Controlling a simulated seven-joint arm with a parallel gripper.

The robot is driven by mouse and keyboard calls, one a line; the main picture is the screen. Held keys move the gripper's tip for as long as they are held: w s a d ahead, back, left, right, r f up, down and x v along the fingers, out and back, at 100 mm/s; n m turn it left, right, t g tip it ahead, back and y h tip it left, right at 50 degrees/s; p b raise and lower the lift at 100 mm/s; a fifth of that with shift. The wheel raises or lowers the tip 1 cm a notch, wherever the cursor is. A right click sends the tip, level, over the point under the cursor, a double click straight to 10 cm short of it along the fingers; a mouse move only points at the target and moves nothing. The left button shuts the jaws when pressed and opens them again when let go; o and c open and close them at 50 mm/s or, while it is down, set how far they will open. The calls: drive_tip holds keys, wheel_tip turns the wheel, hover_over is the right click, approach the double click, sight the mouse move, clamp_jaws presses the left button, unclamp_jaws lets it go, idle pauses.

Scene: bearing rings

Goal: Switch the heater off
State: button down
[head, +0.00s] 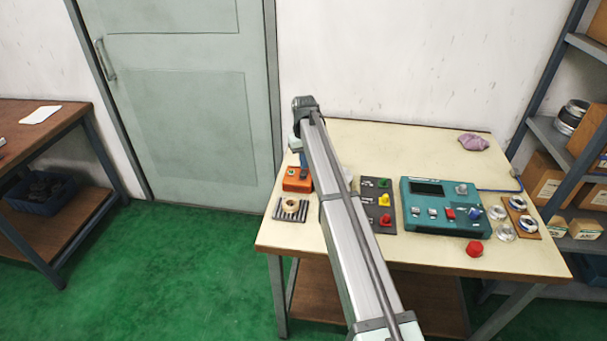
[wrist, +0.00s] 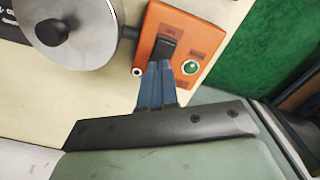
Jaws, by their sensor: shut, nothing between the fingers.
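An orange box (head: 298,184) stands near the left side of the cream table, partly hidden by my arm in the head view. In the wrist view the orange box (wrist: 150,30) has a black rocker switch (wrist: 168,45), a round green lamp (wrist: 190,67) and a small white-ringed dot. Whether the lamp is lit I cannot tell. My gripper (wrist: 162,66) is shut and empty, with its blue fingers together over the box face. The fingertips are just at the near end of the switch, beside the lamp; whether they touch the switch I cannot tell.
A ring (head: 290,205) lies on a striped plate in front of the box. A dark panel (head: 371,222) with coloured knobs and a teal console (head: 445,227) stand to the right. A round metal disc (wrist: 72,30) is close left of my fingers in the wrist view.

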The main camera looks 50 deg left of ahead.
sight(304, 172)
drive_tip(key=shift+r, duration=2.55)
